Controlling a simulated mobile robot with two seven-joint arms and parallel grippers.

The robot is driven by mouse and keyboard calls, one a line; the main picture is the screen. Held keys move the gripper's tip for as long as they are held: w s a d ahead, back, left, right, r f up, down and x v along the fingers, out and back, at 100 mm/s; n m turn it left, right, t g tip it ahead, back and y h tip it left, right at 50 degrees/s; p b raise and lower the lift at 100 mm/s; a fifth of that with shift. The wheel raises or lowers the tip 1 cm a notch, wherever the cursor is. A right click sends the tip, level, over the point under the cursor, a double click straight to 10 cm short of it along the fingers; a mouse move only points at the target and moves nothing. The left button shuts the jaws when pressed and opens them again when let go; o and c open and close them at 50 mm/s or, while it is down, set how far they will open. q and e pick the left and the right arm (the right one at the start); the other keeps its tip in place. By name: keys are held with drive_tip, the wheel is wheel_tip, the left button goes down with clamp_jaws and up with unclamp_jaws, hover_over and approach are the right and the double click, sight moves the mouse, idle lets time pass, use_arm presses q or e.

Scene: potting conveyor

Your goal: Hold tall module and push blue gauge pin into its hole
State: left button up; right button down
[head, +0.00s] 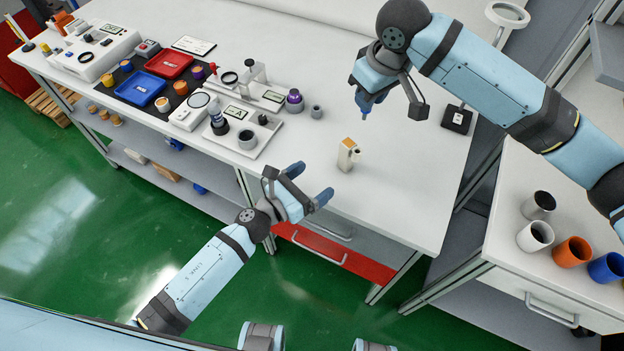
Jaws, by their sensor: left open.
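The tall module (347,155), a small cream upright block with an orange-brown top, stands on the white bench near its front edge. A small pale piece is beside or on its right side. My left gripper (309,183) is open and empty, just in front and left of the module, with its fingers pointing toward it and not touching. My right gripper (367,106) is above and behind the module, pointing down. A small tip shows below its blue fingers. I cannot tell whether this is the blue gauge pin. The module's hole is too small to make out.
A white fixture tray (262,133) with instruments stands left of the module. A red tray (168,65) and a blue tray (140,88) lie farther left. A black-based stand (457,119) is at right. Several cups, including an orange cup (572,252), stand on the right-hand table.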

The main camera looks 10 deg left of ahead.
sight(346, 157)
use_arm(q)
drive_tip(key=shift+w+d+m, duration=0.4)
drive_tip(key=shift+d+m, duration=0.05)
drive_tip(key=shift+m, duration=0.05)
drive_tip(key=x, duration=1.1)
drive_tip(key=c, duration=1)
use_arm(e)
drive_tip(key=shift+s+a+f+m, duration=0.1)
drive_tip(key=shift+a+f+m, duration=0.05)
drive_tip(key=shift+f+m, duration=0.9)
drive_tip(key=f+m, duration=0.1)
drive_tip(key=m, duration=0.2)
drive_tip(key=shift+f+h, duration=0.2)
drive_tip(key=shift+h, duration=0.2)
drive_tip(key=shift+m, duration=0.25)
drive_tip(key=shift+f, duration=2.75)
